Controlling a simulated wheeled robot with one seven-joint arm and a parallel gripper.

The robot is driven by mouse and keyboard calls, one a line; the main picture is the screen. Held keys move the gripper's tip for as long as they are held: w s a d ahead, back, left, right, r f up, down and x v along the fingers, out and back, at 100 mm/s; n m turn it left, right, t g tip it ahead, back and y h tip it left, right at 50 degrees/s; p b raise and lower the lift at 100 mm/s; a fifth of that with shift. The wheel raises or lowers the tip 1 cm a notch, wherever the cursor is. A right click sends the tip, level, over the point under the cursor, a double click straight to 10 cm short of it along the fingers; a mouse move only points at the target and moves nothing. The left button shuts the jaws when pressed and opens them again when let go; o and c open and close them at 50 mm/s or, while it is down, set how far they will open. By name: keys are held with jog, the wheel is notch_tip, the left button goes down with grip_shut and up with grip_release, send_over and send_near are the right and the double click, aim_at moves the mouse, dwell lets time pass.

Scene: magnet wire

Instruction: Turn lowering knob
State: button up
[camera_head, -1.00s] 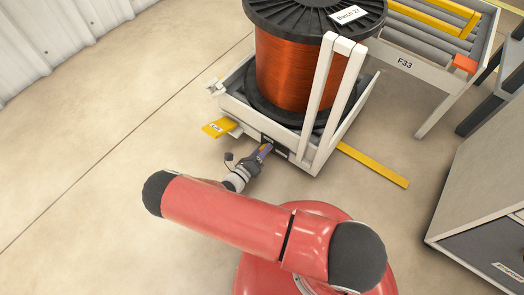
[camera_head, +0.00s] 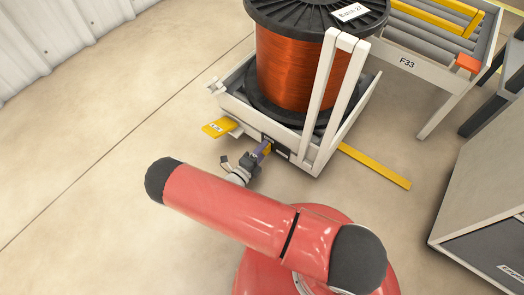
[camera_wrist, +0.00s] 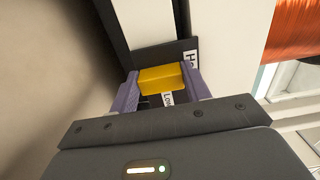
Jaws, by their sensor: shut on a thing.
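The lowering knob is a yellow block (camera_wrist: 161,78) on a dark plate at the front of the white cart, seen in the wrist view. My gripper (camera_wrist: 160,88) has its two purple fingers on either side of the knob and is shut on it. In the head view my gripper (camera_head: 262,150) is at the cart's front edge, and the knob is mostly hidden there.
The white cart (camera_head: 318,155) carries a large copper wire spool (camera_head: 285,70) with black flanges. A yellow pedal (camera_head: 218,128) sticks out left and a yellow floor strip (camera_head: 375,167) lies right. A roller conveyor (camera_head: 410,65) and a grey cabinet (camera_head: 490,180) stand at right. The floor at left is clear.

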dwell(0.4)
jog(key=o, duration=1)
jog(key=shift+c, duration=0.2)
jog(key=v, duration=0.8)
